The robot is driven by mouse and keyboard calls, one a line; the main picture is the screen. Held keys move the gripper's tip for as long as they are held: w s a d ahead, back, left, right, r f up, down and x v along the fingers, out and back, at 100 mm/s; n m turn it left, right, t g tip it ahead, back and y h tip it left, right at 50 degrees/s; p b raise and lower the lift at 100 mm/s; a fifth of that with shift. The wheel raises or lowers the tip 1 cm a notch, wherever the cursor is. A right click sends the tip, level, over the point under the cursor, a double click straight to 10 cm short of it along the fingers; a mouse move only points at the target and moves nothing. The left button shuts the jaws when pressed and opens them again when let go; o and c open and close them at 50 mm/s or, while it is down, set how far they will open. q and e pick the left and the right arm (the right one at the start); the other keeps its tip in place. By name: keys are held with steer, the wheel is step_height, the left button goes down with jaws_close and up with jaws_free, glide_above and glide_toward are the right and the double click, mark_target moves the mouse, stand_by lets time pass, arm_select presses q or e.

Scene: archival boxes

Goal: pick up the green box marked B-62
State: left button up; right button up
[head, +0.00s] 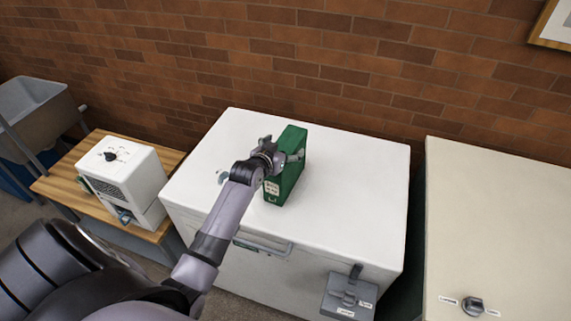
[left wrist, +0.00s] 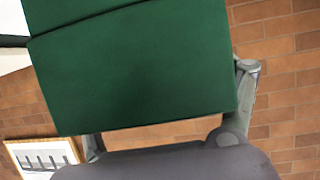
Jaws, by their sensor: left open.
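A green box (head: 291,180) stands upright on the white chest. A pale label shows on its narrow front face, but its writing is too small to read. My left gripper (head: 281,156) is at the upper part of the box, with one finger on each side of it. In the left wrist view the green box (left wrist: 135,75) fills the middle, between the open fingers of the gripper (left wrist: 168,120). I cannot tell whether either finger touches it. My right gripper is not in view.
The white chest top (head: 350,165) is otherwise mostly clear. A white appliance (head: 125,180) with a dark knob stands on a wooden table (head: 70,178) at left. A cream cabinet (head: 510,220) stands at right. A brick wall (head: 350,60) runs behind.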

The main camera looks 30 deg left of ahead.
arm_select(q)
steer(key=shift+c, duration=0.4)
jaws_close()
steer(key=shift+r, duration=0.15)
stand_by(0.7)
